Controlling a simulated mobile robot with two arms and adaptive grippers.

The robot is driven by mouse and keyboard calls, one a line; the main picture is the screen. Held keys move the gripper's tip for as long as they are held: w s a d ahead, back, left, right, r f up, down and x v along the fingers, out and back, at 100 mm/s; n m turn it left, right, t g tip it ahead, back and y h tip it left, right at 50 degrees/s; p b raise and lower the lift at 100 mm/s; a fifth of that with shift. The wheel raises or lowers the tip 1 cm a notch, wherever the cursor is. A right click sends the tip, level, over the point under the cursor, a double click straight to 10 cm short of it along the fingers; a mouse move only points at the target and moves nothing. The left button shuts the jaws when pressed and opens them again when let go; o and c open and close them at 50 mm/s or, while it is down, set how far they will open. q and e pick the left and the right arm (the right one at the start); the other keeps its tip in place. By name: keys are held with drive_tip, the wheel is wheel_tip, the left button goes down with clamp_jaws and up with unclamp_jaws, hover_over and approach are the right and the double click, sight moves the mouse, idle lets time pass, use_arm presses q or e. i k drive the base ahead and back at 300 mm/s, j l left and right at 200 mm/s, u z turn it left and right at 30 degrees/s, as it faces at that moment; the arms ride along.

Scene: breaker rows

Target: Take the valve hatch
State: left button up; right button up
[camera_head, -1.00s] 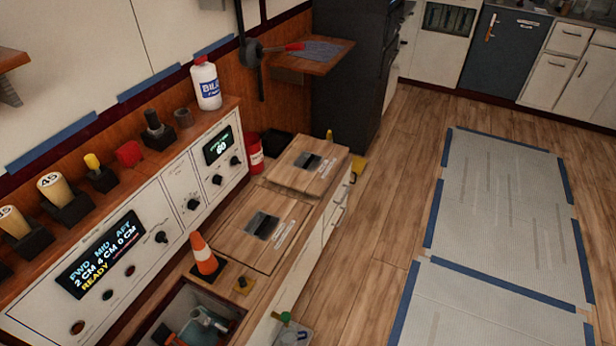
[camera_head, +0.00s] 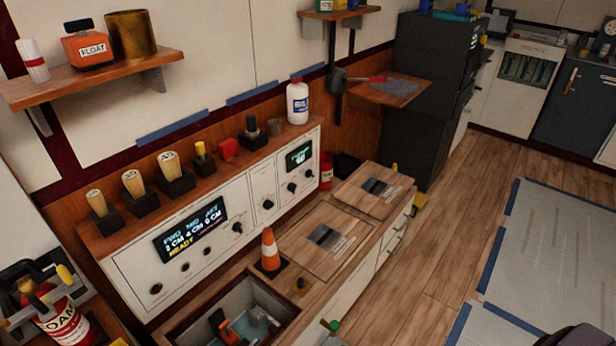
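Two wooden hatch covers with dark recessed pulls and small labels lie on the low counter. The nearer hatch (camera_head: 312,254) is closed, beside an orange cone. The farther hatch (camera_head: 361,203) is closed behind it. The labels are too small to read, so I cannot tell which is the valve hatch. An open well (camera_head: 205,312) at the front holds blue-grey and orange parts. Neither gripper can be made out. A dark shape at the lower right corner is cut off and unclear.
The orange cone (camera_head: 269,251) stands between the open well and the nearer hatch. A control panel (camera_head: 130,270) with displays and knobs runs along the wall side. A red FOAM extinguisher (camera_head: 65,325) is at lower left. Wooden floor (camera_head: 440,255) is clear right of the counter.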

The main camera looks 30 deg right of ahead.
sight(373, 190)
drive_tip(key=i+l+u, duration=0.15)
drive_tip(key=l+u, duration=0.25)
drive_tip(key=l, duration=0.65)
drive_tip(key=l+u, duration=0.35)
drive_tip(key=l, duration=0.7)
